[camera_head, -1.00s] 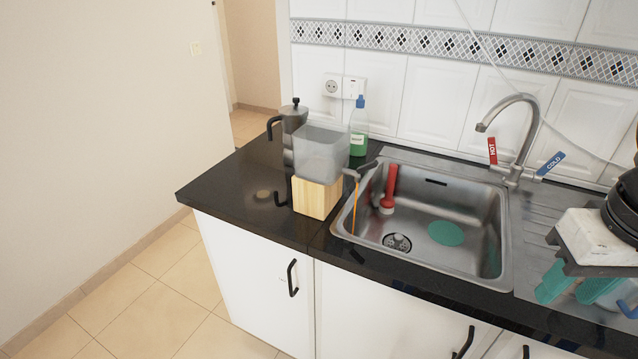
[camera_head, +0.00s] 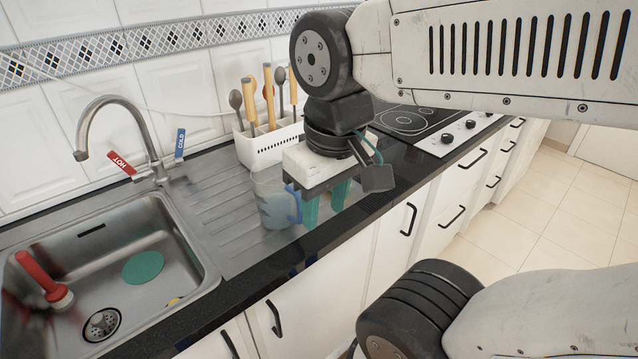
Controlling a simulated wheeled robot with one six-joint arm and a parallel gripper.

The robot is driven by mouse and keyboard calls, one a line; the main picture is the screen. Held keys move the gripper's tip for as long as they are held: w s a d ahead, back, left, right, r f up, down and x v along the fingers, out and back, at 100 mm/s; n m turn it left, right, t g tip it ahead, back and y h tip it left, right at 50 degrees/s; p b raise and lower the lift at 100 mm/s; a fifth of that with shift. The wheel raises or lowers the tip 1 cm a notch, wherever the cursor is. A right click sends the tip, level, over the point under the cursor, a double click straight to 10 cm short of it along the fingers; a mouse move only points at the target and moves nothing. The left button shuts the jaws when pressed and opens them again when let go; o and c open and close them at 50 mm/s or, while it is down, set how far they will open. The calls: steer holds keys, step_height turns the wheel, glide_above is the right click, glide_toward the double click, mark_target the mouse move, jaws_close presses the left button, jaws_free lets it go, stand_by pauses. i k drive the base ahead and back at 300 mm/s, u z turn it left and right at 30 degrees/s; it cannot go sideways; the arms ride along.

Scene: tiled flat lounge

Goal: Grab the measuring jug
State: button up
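The measuring jug (camera_head: 272,206) is a clear, bluish jug with a blue handle (camera_head: 294,203). It stands upright on the ribbed drainboard, right of the sink, with its handle toward my gripper. My gripper (camera_head: 325,208) points down just right of the jug, near the counter's front edge. Its two teal fingers are apart, with nothing seen between them. The left finger appears close to the blue handle; I cannot tell whether they touch. My gripper's body hides some of the counter behind it.
A white utensil holder (camera_head: 264,146) with several wooden and dark utensils stands behind the jug. The steel sink (camera_head: 203,262) with its tap (camera_head: 139,120) is at left. A black hob (camera_head: 405,119) lies at right, beyond my arm. Cabinet fronts with black handles run below the counter.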

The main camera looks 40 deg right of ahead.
mark_target(277, 203)
steer(key=u, duration=0.1)
steer(key=k, duration=0.5)
steer(key=u, duration=0.95)
steer(key=i, duration=0.75)
steer(key=z, duration=0.6)
